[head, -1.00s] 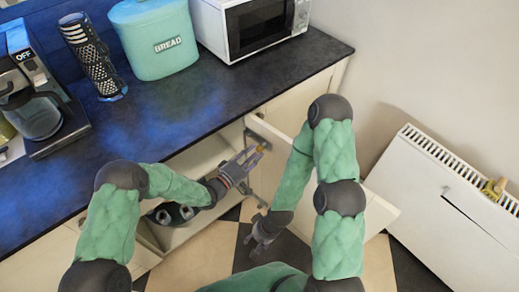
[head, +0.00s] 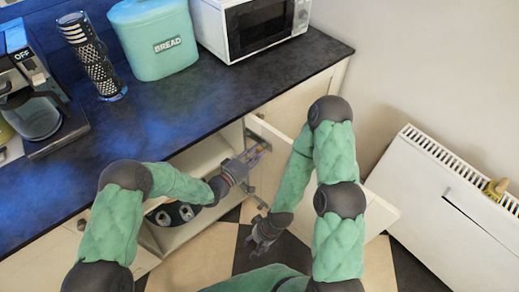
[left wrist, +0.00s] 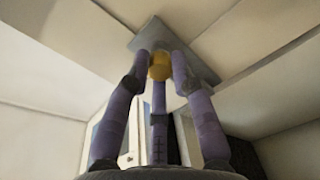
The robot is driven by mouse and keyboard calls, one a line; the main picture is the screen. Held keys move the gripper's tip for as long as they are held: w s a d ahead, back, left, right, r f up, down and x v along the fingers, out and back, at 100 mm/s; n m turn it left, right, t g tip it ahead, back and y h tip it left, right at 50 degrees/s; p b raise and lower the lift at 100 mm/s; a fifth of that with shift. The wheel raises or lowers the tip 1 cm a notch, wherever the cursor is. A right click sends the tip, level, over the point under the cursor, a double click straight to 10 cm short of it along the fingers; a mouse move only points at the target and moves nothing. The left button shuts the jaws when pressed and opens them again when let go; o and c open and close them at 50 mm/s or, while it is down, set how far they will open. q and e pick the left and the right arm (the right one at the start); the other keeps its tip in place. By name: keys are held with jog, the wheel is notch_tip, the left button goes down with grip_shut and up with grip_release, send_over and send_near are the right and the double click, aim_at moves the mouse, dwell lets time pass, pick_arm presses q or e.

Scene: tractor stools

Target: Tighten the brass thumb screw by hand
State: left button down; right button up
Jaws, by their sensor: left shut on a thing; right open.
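The brass thumb screw (left wrist: 160,66) shows in the left wrist view as a yellow knob against a grey plate (left wrist: 183,42). The fingertips of my left gripper (left wrist: 160,74) are closed around the knob, and they hide its sides. In the head view my left gripper (head: 255,156) reaches into the open cupboard beside its door; the screw is too small and covered there to make out well. My right gripper (head: 264,234) is open and empty, low in front of the open door, well apart from the screw.
The open cupboard door (head: 375,209) stands right of my left gripper. A dark pan-like thing with metal parts (head: 172,214) sits in the cupboard. Above are the dark counter (head: 200,105), a coffee maker (head: 35,105), a bread bin (head: 158,40) and a microwave (head: 258,25). A white heater (head: 450,215) stands right.

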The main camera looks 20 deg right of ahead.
pick_arm(q)
jog(key=m+b, duration=0.2)
jog(key=m, duration=0.2)
jog(key=shift+b, duration=0.3)
jog(key=shift+m, duration=0.5)
jog(key=shift+m+b, duration=0.6)
jog(key=shift+b, duration=0.05)
jog(key=shift+m+b, duration=0.3)
jog(key=shift+m, duration=1.6)
